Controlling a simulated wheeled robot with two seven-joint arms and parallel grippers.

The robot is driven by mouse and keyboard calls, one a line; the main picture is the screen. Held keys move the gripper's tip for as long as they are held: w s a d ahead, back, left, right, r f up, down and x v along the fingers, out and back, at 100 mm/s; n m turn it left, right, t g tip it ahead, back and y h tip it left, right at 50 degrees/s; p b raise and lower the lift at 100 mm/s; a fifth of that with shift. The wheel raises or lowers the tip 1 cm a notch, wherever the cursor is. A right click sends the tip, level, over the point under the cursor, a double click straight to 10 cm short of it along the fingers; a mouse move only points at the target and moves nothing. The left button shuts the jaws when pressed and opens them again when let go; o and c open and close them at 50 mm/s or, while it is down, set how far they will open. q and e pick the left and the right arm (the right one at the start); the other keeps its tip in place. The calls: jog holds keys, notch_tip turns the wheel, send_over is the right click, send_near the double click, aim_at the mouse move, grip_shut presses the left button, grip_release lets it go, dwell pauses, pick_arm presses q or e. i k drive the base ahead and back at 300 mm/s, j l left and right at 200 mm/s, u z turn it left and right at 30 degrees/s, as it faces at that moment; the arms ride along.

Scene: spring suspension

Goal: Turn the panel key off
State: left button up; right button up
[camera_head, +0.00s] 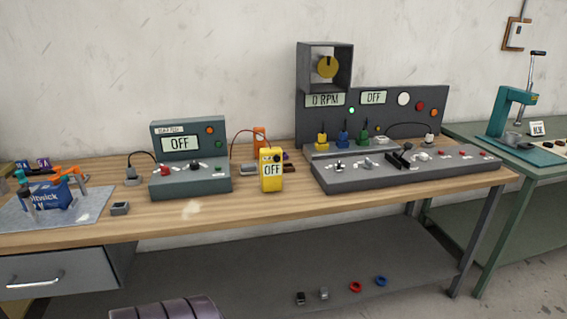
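The large dark panel (376,119) stands upright at the back right of the wooden bench. Its displays read "0 RPM" (325,99) and "OFF" (373,97). A green light (352,111) glows on it, beside a white dial (403,98), a red button (420,105) and an orange one (434,113). A grey console (356,181) with several small controls and a black lever (399,159) lies in front. A yellow knob (328,67) sits in a box on top. I cannot tell which small control is the key. Neither of my grippers is in view.
A smaller grey unit (190,182) reading "OFF" and a yellow meter (271,180) reading "OFF" stand left of the panel. A teal press (501,113) stands on the green table at right. The bench's front strip is mostly clear.

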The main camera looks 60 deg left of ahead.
aim_at(338, 169)
jog(key=u, duration=1.55)
jog(key=i+l+u, duration=0.3)
jog(key=i, duration=0.15)
